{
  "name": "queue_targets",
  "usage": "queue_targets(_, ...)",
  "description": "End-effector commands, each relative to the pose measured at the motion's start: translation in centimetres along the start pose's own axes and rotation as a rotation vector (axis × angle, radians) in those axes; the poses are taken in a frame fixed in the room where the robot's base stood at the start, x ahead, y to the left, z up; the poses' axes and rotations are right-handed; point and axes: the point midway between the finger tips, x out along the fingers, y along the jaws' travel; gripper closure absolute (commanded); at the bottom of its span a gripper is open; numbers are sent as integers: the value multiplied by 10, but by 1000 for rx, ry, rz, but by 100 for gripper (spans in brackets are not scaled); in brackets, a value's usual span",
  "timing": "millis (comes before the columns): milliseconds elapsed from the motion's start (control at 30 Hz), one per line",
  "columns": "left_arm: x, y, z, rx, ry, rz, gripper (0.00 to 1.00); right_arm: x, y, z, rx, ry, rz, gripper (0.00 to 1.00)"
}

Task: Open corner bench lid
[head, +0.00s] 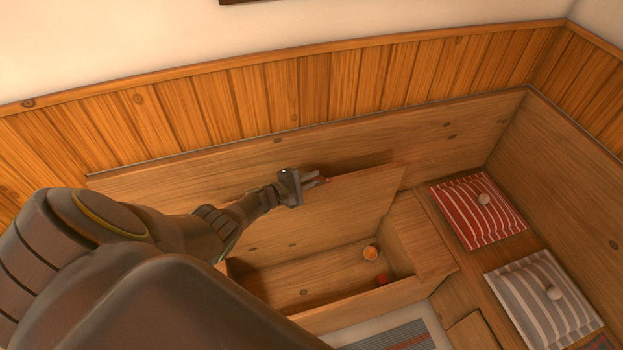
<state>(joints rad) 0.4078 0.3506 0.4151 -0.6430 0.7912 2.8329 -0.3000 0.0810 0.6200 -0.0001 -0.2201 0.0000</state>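The corner bench (440,262) runs along the back wall and turns along the right wall. Its lid (345,217) is a wooden panel, raised and tilted back toward the backrest. The storage box (325,275) beneath it is open to view. My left gripper (318,180) is at the lid's upper edge, near its middle. The leather pull is not clearly seen; a small reddish bit shows at the fingertips. I cannot tell whether the fingers are closed on it. My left arm hides the lid's left part. My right gripper is not in view.
A red striped cushion (477,211) and a grey striped cushion (543,301) lie on the right seat. A striped rug (395,338) lies on the floor in front.

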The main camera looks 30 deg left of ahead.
Motion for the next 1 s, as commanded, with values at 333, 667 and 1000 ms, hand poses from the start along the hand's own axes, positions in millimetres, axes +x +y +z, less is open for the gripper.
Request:
queue_targets(333, -1, 0, 0, 0, 1, -1, 80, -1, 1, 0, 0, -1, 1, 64)
queue_targets(667, -46, 2, 1, 1, 2, -3, 80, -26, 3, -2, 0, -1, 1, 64)
queue_targets(1000, -122, 1, 0, 1, 2, -3, 80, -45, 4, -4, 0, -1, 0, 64)
